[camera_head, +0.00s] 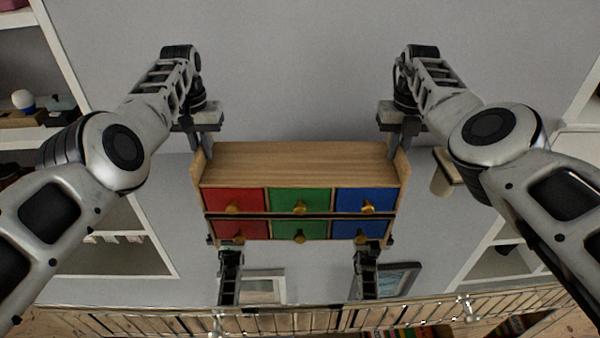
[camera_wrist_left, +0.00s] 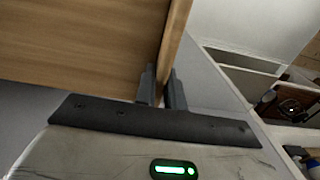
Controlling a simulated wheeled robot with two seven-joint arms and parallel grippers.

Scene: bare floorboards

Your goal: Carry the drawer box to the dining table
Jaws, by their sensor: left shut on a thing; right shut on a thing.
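The drawer box (camera_head: 300,163) is a light wooden box with two rows of red, green and blue drawer fronts and brass knobs. It hangs level between my two arms in the head view. My left gripper (camera_head: 204,142) is shut on its left raised side panel. In the left wrist view the fingers of this gripper (camera_wrist_left: 161,88) pinch the edge of the wooden panel (camera_wrist_left: 176,40). My right gripper (camera_head: 393,141) is shut on the right side panel. The drawers look closed. I see no dining table in either view.
White shelving (camera_head: 115,262) stands at the left, with more shelving (camera_head: 492,262) at the right. A picture frame (camera_head: 392,279) shows below the box. A slatted rail-like strip (camera_head: 300,322) crosses the bottom. A plain grey surface (camera_head: 300,70) fills the area above the box.

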